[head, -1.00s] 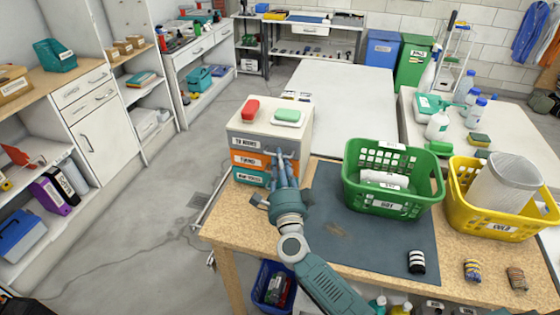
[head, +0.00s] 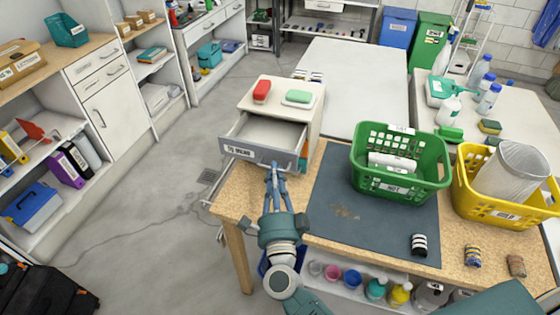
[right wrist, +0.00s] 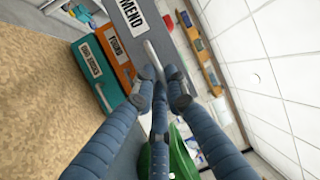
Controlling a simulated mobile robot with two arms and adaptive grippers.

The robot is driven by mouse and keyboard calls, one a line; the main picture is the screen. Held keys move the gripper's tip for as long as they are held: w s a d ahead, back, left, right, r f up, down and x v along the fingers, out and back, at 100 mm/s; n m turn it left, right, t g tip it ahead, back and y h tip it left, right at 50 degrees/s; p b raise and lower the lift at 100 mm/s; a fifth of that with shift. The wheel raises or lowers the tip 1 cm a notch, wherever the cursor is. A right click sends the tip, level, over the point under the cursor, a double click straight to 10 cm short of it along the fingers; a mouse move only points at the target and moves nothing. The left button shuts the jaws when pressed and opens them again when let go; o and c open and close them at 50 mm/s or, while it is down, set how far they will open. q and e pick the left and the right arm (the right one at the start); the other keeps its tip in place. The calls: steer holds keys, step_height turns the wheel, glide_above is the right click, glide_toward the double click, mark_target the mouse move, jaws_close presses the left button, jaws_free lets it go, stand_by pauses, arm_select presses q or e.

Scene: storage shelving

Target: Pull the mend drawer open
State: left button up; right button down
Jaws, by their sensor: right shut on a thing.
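The grey mend drawer (head: 236,150) is the top drawer of a small drawer unit (head: 314,122) on the wooden table. It stands well out of the unit, and its inside looks empty. Its label and handle also show in the right wrist view, on the grey front (right wrist: 143,23). My right gripper (head: 273,172) is in front of the drawer, its fingers shut on the handle (right wrist: 151,55). The orange drawer (right wrist: 113,49) and the teal drawer (right wrist: 95,72) below look shut. My left gripper is not in view.
A red item (head: 262,90) and a green item (head: 299,96) rest on the unit's top. A green basket (head: 425,175) and a yellow basket (head: 490,207) stand to the right. Open floor (head: 150,210) lies left of the table.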

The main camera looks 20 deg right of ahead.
steer(key=shift+f, duration=0.1)
steer(key=c, duration=1.7)
jaws_free()
steer(key=shift+c, duration=0.2)
steer(key=v, duration=1.2)
